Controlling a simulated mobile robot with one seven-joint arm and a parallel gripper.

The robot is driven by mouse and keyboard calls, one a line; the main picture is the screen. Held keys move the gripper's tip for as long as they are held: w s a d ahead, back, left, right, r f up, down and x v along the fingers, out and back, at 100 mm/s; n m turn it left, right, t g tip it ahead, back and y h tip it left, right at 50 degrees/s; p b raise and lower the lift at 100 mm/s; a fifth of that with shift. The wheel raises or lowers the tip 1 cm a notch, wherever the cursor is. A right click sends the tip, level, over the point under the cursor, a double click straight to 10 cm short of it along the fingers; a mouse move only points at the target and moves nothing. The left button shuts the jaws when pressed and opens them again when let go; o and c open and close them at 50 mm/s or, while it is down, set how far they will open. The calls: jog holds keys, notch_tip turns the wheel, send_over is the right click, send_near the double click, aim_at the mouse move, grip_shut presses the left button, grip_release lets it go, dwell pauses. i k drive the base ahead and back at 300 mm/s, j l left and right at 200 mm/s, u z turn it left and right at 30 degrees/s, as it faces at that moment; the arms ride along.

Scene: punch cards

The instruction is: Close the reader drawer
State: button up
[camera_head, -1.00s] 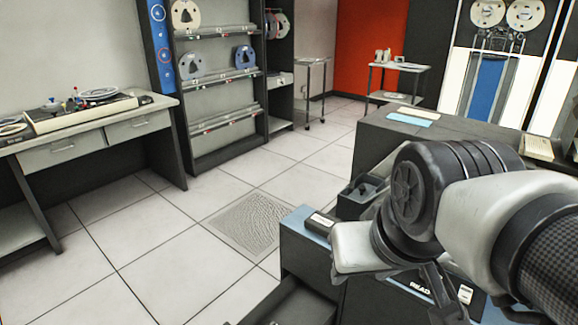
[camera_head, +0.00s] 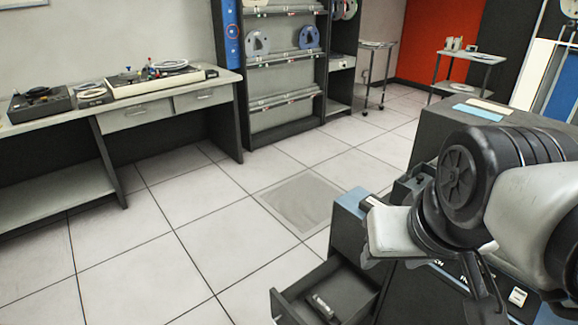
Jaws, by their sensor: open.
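The reader drawer (camera_head: 350,287) stands open, pulled out from the dark, blue-trimmed reader cabinet (camera_head: 346,232) at the lower right. A small object (camera_head: 321,306) lies inside it. The drawer's near end is cut off by the bottom edge of the picture. My gripper (camera_head: 484,290) is open, to the right of the drawer, above or in front of the cabinet's labelled panel. Its fingers are partly hidden by my arm, and I see nothing held. It is apart from the drawer.
A dark counter (camera_head: 455,125) with a blue card stack (camera_head: 478,112) stands behind my arm. A desk (camera_head: 140,110) with equipment is at the left. A reel shelf (camera_head: 284,75) and small carts stand at the back. The tiled floor left of the drawer is clear.

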aim_at(346, 288)
jog(key=k+j+u, duration=0.1)
jog(key=j+u, duration=0.25)
jog(key=k+j+u, duration=0.35)
jog(key=j, duration=0.15)
jog(key=i, duration=0.1)
